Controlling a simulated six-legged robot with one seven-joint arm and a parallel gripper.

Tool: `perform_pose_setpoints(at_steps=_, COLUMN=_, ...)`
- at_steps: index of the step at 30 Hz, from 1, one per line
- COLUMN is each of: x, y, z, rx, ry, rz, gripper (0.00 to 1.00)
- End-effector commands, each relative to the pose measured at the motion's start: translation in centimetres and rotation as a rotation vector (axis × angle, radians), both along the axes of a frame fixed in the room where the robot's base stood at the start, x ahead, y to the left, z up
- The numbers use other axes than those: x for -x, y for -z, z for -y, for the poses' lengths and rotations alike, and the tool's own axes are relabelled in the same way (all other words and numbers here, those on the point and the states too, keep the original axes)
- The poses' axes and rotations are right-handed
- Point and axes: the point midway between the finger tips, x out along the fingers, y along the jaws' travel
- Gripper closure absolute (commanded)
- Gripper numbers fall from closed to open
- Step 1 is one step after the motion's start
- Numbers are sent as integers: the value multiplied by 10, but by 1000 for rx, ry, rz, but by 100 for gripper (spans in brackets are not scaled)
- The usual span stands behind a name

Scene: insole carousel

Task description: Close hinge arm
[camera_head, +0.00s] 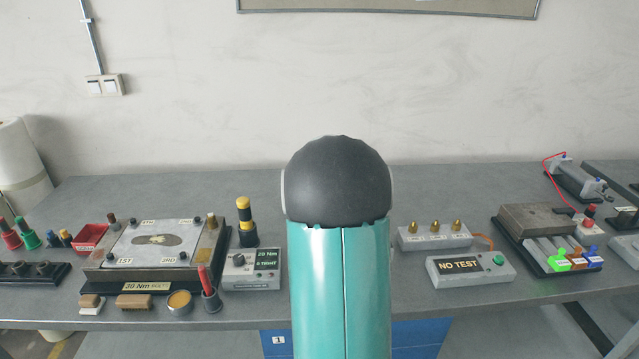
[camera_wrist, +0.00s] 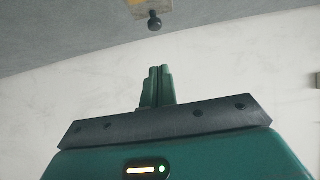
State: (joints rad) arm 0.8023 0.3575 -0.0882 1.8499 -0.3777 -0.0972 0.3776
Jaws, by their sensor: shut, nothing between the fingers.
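No part can be surely picked out as the hinge arm in either view; my own arm hides the middle of the bench in the head view. In the wrist view, my gripper (camera_wrist: 160,70) has its two green fingers together with nothing between them. A black ball-ended knob (camera_wrist: 154,21) shows beyond the fingertips, with a visible gap between. It is next to a small yellowish plate (camera_wrist: 152,6) at the top edge. I cannot tell whether the knob belongs to the hinge arm. My gripper does not show in the head view.
On the grey bench (camera_head: 160,190), a plate fixture (camera_head: 118,250) and torque box (camera_head: 240,272) stand left. A NO TEST box (camera_head: 460,272), a three-bulb block (camera_head: 434,238) and a clamp tray (camera_head: 535,262) stand right. A device with a red wire (camera_head: 578,180) is at the back right.

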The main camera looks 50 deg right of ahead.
Motion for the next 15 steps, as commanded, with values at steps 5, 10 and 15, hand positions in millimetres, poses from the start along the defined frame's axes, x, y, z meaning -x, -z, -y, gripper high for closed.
perform_pose_setpoints(at_steps=5, x=-19, y=18, z=19, rx=-1, ry=-3, rz=-2, gripper=100)
perform_pose_setpoints(at_steps=10, x=-30, y=40, z=30, rx=-3, ry=-3, rz=-4, gripper=100)
perform_pose_setpoints(at_steps=15, x=-32, y=58, z=34, rx=-1, ry=-3, rz=-2, gripper=100)
